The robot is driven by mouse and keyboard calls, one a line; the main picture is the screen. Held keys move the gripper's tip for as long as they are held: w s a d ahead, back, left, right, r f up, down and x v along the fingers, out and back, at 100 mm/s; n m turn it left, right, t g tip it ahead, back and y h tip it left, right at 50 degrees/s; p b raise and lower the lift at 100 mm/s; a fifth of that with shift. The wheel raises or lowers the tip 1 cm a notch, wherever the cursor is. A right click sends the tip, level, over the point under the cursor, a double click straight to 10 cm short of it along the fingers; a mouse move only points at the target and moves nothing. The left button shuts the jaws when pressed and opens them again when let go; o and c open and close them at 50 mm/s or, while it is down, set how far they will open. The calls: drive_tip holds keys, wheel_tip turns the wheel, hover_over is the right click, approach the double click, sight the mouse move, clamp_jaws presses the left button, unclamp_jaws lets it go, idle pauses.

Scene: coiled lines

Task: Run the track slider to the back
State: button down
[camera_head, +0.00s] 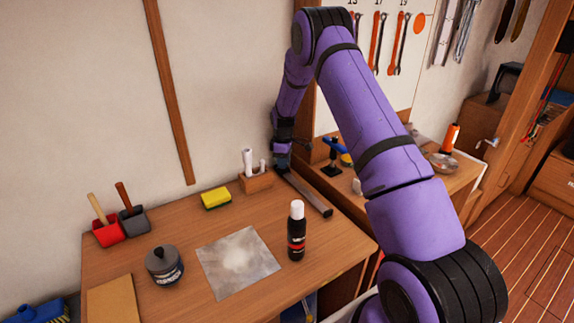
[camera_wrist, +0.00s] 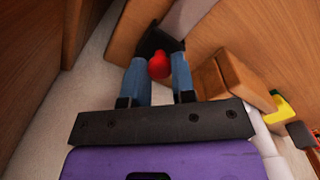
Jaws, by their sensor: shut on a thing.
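The track (camera_head: 308,194) is a dark metal rail lying along the right side of the wooden bench, running from near the back wall toward the front. My gripper (camera_head: 282,162) is low over the track's far end, near the wall. In the wrist view, the blue fingers of my gripper (camera_wrist: 159,74) are closed around the slider's red round knob (camera_wrist: 160,66). A black part of the slider (camera_wrist: 156,40) shows just beyond the knob. In the head view, my gripper hides the slider.
A wooden block holding white tubes (camera_head: 256,180) stands just left of the track's far end. A wooden panel edge (camera_head: 305,115) rises right of my gripper.

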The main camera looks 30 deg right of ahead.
drive_tip(key=shift+w, duration=0.25)
drive_tip(key=c, duration=0.9)
unclamp_jaws()
drive_tip(key=shift+c, duration=0.2)
wheel_tip(320, 180, up, 11)
drive_tip(key=shift+f, duration=0.1)
